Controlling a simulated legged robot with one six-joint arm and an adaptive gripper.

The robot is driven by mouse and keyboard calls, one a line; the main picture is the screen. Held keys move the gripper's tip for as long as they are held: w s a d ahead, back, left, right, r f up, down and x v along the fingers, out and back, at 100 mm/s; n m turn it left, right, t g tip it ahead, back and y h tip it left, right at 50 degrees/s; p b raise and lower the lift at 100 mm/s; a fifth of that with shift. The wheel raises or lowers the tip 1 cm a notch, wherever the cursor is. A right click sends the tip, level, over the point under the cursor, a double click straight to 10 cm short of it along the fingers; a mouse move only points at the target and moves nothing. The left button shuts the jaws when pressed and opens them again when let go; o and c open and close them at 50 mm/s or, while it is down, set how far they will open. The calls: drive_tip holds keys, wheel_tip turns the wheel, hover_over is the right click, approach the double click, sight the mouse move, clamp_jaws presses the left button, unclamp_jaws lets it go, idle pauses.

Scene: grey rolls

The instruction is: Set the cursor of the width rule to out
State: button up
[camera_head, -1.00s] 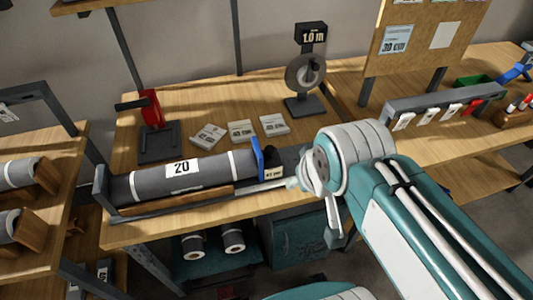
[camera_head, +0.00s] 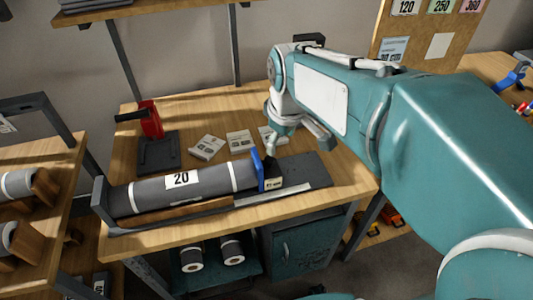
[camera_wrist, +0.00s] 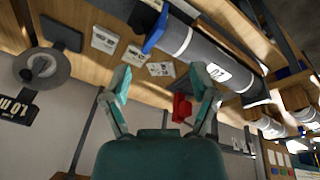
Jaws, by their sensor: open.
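The width rule (camera_head: 221,204) is a long grey trough at the front of the bench. A dark grey roll (camera_head: 215,181) with a "20" label lies in it.
Several white cards (camera_head: 238,142) lie behind the rule. A round tape stand (camera_wrist: 40,68) shows in the wrist view. A shelf of rolls (camera_head: 40,200) stands left.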

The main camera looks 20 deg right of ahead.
sight(269, 158)
drive_tip(key=w+d+f+n+g, duration=0.1)
drive_tip(key=w+f+n+g, duration=0.2)
drive_tip(key=w+f+n, duration=0.55)
drive_tip(key=shift+m, duration=0.95)
drive_tip(key=w+f, duration=0.1)
drive_tip(key=f, duration=0.2)
drive_tip(key=w+f, duration=0.1)
drive_tip(key=f, duration=0.3)
drive_tip(key=w+f, duration=0.2)
drive_tip(key=f, duration=0.2)
drive_tip(key=shift+w+d, duration=0.1)
drive_tip(key=shift+d, duration=0.05)
clamp_jaws()
